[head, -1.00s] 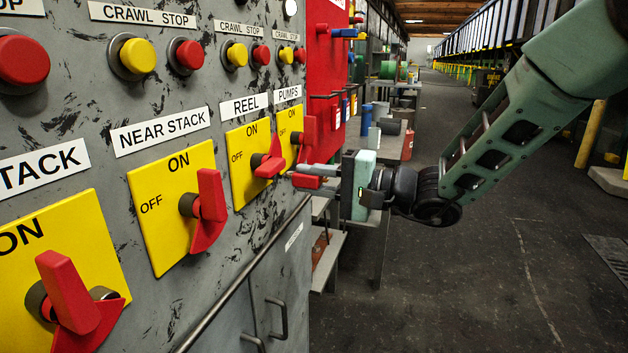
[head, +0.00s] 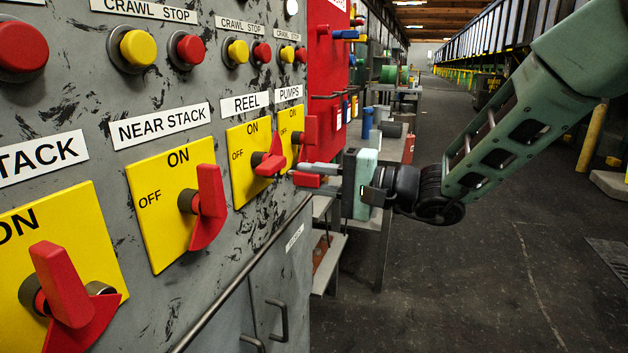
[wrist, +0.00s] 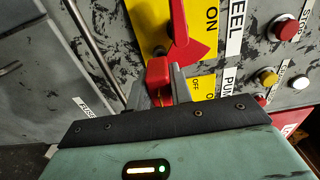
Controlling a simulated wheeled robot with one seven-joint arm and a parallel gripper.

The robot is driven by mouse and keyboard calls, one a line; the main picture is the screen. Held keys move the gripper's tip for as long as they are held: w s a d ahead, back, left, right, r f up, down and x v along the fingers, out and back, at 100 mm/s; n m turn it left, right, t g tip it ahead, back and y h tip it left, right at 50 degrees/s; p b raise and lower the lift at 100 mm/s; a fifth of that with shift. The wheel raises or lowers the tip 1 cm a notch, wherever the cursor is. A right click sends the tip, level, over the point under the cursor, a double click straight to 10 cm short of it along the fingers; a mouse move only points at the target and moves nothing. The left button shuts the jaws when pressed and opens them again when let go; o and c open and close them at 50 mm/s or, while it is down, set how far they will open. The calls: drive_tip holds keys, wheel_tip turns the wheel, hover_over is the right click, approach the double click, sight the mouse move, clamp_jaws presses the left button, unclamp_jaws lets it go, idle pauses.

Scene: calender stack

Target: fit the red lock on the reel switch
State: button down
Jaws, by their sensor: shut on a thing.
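The reel switch (head: 268,160) has a red handle on a yellow ON/OFF plate, under the REEL label on the grey panel. In the wrist view, its red handle (wrist: 180,35) is at the top, just beyond my fingertips. My gripper (head: 314,174) is shut on the red lock (head: 308,181), a small red block that also shows between the fingers in the wrist view (wrist: 158,80). The lock is close to the switch, to the right of its handle in the head view. I cannot tell whether they touch. The fingers hide part of the lock.
The near stack switch (head: 208,205) and another red switch (head: 65,290) are on the panel to the left. The pumps switch (head: 305,132) is just beyond the reel switch. A rail (head: 245,275) runs along the panel below. Open floor (head: 470,280) lies to the right.

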sight(296, 176)
drive_tip(key=shift+b+x, duration=1)
drive_tip(key=shift+x, duration=0.65)
drive_tip(key=c, duration=0.8)
unclamp_jaws()
drive_tip(key=shift+o, duration=0.2)
drive_tip(key=shift+d, duration=0.15)
drive_tip(key=shift+b+v, duration=0.6)
drive_tip(key=shift+v, duration=0.25)
drive_tip(key=b+v, duration=0.2)
drive_tip(key=v, duration=0.3)
drive_tip(key=shift+s, duration=0.15)
